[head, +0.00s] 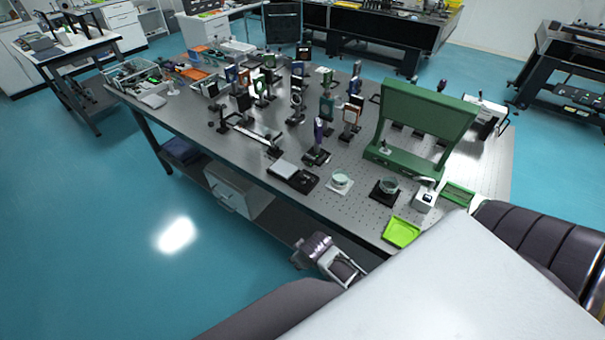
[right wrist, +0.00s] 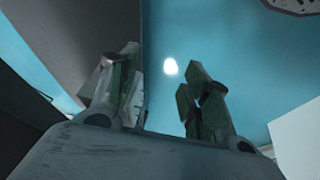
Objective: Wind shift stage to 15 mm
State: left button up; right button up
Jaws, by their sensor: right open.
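A long dark rail-like device with a light strip (head: 256,135) lies near the left front edge of the optical table (head: 345,205). It may be the shift stage, but its knob and scale are too small to read. The stage cannot be made out in that view.
Several upright optic mounts (head: 297,95) crowd the table's middle. A green frame (head: 425,112) stands at the right.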

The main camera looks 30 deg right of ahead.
jog(key=w+a+r+n+t, duration=0.15)
jog(key=w+r+t, duration=0.35)
jog(key=r, duration=0.6)
jog(key=w+r+n+t+b, duration=0.1)
jog(key=w+r+n+t, duration=0.25)
jog(key=w+r, duration=0.65)
jog(key=w+a+r+n+t, duration=0.15)
jog(key=w+r+t, duration=0.25)
jog(key=r, duration=0.9)
jog(key=w+a+r+n+t+y, duration=0.1)
jog(key=a+r+n+t+y, duration=0.1)
jog(key=a+r+n+y, duration=0.3)
jog(key=a+r+n+t+y, duration=0.1)
jog(key=a+r+n+y, duration=0.1)
jog(key=r+n+y, duration=0.35)
jog(key=s+a+r+n+g+y, duration=0.3)
jog(key=a+n+g+y, duration=0.55)
jog(key=n, duration=0.75)
jog(key=d+f+n+g+h, duration=0.3)
jog(key=f+n+g+h, duration=0.15)
jog(key=f+n, duration=0.2)
jog(key=d+f+n+g+h, duration=0.3)
jog(key=f+n+g+h, duration=0.15)
jog(key=f, duration=0.25)
jog(key=d+g+h, duration=0.2)
jog(key=d+h, duration=0.7)
jog(key=d, duration=1.4)
jog(key=shift+w+d+h, duration=0.2)
jog(key=shift+d+h, duration=0.2)
